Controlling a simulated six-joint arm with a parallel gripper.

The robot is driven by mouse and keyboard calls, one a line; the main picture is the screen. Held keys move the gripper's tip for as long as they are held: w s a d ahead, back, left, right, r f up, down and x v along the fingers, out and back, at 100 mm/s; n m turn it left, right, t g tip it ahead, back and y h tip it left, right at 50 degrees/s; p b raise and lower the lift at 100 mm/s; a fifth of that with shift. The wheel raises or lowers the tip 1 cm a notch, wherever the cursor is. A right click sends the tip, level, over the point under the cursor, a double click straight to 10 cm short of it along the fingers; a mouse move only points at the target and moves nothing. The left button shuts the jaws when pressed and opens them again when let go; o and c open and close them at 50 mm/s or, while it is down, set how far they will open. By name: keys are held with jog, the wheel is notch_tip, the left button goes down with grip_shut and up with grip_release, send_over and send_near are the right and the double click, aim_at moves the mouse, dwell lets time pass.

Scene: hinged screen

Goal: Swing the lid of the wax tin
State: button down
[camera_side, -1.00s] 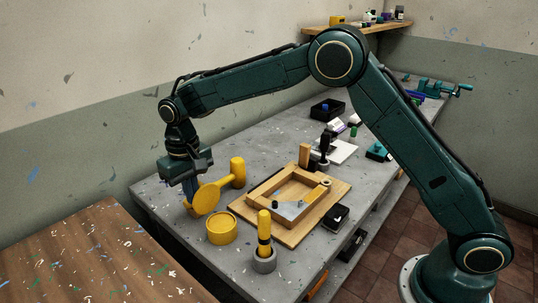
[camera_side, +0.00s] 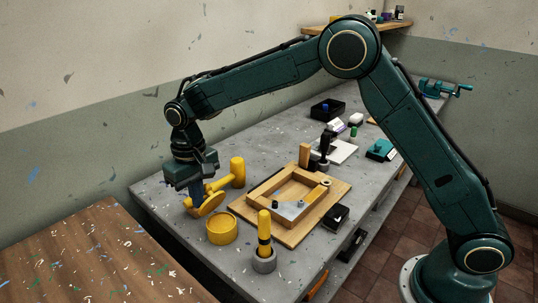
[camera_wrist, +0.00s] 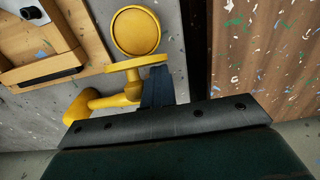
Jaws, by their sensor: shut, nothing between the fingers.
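The wax tin (camera_side: 222,230) is a round, open yellow cup on the bench; its open top also shows in the wrist view (camera_wrist: 137,30). Its lid (camera_side: 207,205) is a yellow disc tilted up beside the tin, on the side away from the camera. In the wrist view the lid is nearly edge-on (camera_wrist: 137,63). A yellow arm joins it to a thick yellow post (camera_side: 238,171). My gripper (camera_side: 196,197) is shut and empty, pointing down behind the lid. In the wrist view its dark blue fingers (camera_wrist: 157,88) are at the lid's back; contact is hard to tell.
A wooden board with a frame (camera_side: 328,207) lies right of the tin. A yellow-handled tool stands in a grey holder (camera_side: 263,263) nearer the camera. A black box (camera_side: 336,217) sits beside the board. A paint-flecked wooden table (camera_side: 100,262) is at the left.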

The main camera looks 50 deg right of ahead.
jog(key=shift+s, duration=1.8)
notch_tip(320, 180, up, 8)
dwell(1.2)
